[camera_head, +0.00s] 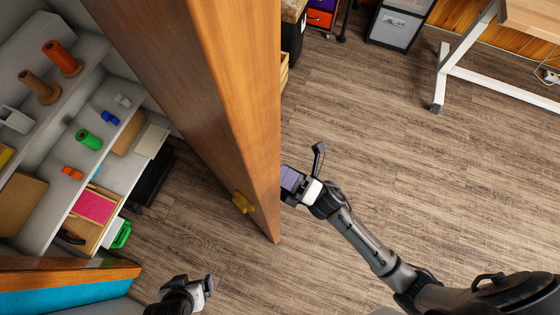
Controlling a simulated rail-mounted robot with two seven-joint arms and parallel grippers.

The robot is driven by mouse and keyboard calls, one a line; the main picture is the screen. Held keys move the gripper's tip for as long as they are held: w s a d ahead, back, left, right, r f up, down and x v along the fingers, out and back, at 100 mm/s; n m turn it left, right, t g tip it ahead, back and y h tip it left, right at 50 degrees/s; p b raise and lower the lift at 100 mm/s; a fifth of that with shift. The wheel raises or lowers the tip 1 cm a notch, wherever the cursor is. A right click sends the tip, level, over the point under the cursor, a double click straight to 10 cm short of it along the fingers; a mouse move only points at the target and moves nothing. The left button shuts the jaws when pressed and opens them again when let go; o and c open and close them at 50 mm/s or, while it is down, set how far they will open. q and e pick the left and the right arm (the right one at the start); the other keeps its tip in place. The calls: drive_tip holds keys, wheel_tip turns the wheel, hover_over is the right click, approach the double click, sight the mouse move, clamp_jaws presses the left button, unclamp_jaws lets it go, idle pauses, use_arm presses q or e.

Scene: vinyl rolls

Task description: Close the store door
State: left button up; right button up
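The store door (190,90) is a tall brown wooden panel standing open across the middle of the view. A brass knob (243,203) sits low on its visible side. My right gripper (304,167) is at the right of the door, with its fingers spread and nothing between them. One finger is close against the door's right edge; I cannot tell whether it touches. My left gripper (195,284) is at the bottom, left of the door and apart from it, over the floor. Its finger gap is not clear.
Shelves (62,150) with coloured rolls stand left of the door. A wood-and-blue panel (70,280) is at lower left. A white-legged table (445,75) and a grey drawer unit (397,28) are at the top right.

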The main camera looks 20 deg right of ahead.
drive_tip(key=o, duration=1.3)
drive_tip(key=shift+f, duration=0.1)
drive_tip(key=shift+s+d+f, duration=0.2)
drive_tip(key=shift+d+f, duration=0.05)
drive_tip(key=shift+f, duration=0.05)
drive_tip(key=b+v, duration=0.5)
drive_tip(key=v, duration=0.8)
drive_tip(key=shift+r+b, duration=0.15)
drive_tip(key=shift+b, duration=0.25)
